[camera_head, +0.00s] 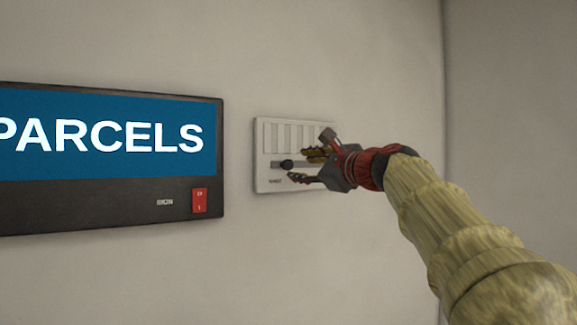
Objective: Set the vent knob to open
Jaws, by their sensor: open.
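The vent (267,138) is a pale panel with upright slats, fixed to the wall. I cannot tell whether a finger touches the knob. The gripper hides the right part of the slot and panel. A small label (275,182) under the slot is too small to read.
A dark-framed sign (110,137) reading PARCELS on blue hangs to the left of the vent. It has a red rocker switch (200,201) at its lower right. A wall corner stands to the right. The wall between sign and vent is bare.

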